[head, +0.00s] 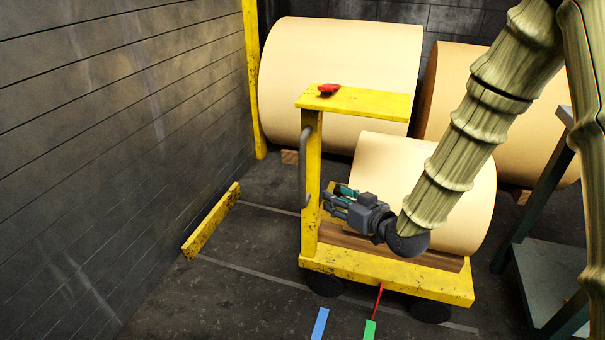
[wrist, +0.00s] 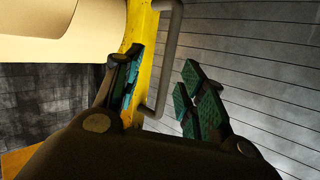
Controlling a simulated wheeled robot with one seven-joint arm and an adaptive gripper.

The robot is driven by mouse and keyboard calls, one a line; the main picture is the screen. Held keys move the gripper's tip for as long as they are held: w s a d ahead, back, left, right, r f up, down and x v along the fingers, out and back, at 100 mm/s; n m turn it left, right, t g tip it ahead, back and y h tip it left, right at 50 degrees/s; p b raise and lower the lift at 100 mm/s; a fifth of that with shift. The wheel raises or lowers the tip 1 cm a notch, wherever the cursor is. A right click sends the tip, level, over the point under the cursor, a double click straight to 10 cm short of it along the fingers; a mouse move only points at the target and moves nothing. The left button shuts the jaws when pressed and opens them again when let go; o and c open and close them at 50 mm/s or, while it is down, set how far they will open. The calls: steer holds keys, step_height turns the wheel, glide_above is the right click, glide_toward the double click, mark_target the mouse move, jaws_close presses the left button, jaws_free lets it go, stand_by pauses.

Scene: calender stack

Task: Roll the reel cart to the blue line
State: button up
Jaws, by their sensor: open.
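The yellow reel cart (head: 390,275) carries a cream paper reel (head: 455,195) on a wooden bed. A grey bar handle (head: 304,160) is on its left post and also shows in the wrist view (wrist: 168,60). The blue line (head: 320,323) is a short floor strip at the bottom edge, left of a green strip (head: 370,330). A red pointer (head: 379,300) on the cart reaches down to the green strip. My gripper (head: 335,200) is open beside the cart's post. In the wrist view the handle appears between my fingers (wrist: 165,85); I cannot tell whether they touch it.
Large reels (head: 340,80) stand behind the cart. A dark plank wall (head: 110,130) is at left, with a low yellow stop (head: 212,222) on the floor. A red object (head: 328,90) sits on the cart's top shelf. A grey-green stand (head: 550,265) is at right.

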mark_target(305, 156)
steer(key=w+a+r+n+t+y+b, duration=0.2)
steer(key=w+a+r+y+b, duration=0.1)
steer(key=r+b, duration=0.35)
steer(key=b+x, duration=0.1)
steer(key=x, duration=0.9)
steer(key=shift+a+r, duration=0.2)
steer(key=shift+a, duration=0.1)
jaws_close()
